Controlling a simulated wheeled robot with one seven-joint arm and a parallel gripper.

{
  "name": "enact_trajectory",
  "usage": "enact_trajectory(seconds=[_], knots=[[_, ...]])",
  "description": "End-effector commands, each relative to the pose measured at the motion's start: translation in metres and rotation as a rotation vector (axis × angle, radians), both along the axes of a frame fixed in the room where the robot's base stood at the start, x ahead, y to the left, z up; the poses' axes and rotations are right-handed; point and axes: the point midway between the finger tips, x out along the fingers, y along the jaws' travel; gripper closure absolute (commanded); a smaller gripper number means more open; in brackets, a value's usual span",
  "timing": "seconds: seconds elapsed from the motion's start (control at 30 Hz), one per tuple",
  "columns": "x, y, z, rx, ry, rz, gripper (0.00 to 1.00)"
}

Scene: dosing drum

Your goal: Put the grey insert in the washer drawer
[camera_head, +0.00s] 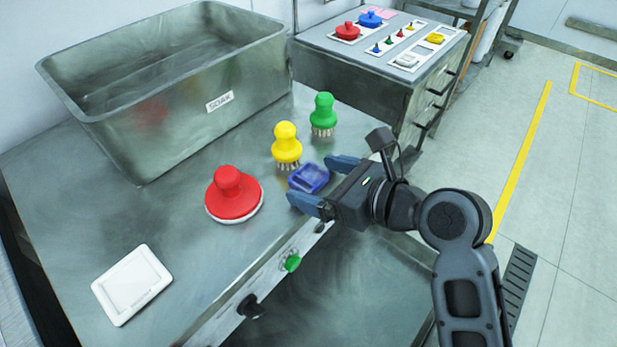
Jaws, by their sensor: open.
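My gripper (311,180) is open, its two blue fingers pointing left over the metal worktop's front edge. A small blue, shallow box-like piece (309,178) lies at the fingertips, between or just beyond them; I cannot tell whether they touch it. I cannot make out a clearly grey insert. A small pale grey-white piece (407,61) sits in a white panel on the cabinet at the back right. A white rectangular tray (131,283) lies at the worktop's left front. No open washer drawer shows; the cabinet's front has dark drawer handles (436,107).
A metal basin labelled SOAK (220,102) stands at the back. A red-topped brush (232,195), yellow brush (286,145) and green brush (323,115) stand on the worktop. A green button (291,262) and black knob (250,307) project from its front. Floor at right is clear.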

Motion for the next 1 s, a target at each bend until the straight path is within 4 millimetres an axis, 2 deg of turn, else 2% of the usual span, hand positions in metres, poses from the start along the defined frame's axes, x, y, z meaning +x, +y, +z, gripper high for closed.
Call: enact_trajectory(seconds=[0.13,0.8,1.0], knots=[[-0.0001,-0.0002,0.0000,0.000,0.000,0.000,0.08],[-0.0001,-0.0007,0.0000,0.000,0.000,-0.001,0.73],[0.0000,-0.0007,0.0008,0.000,0.000,-0.001,0.73]])
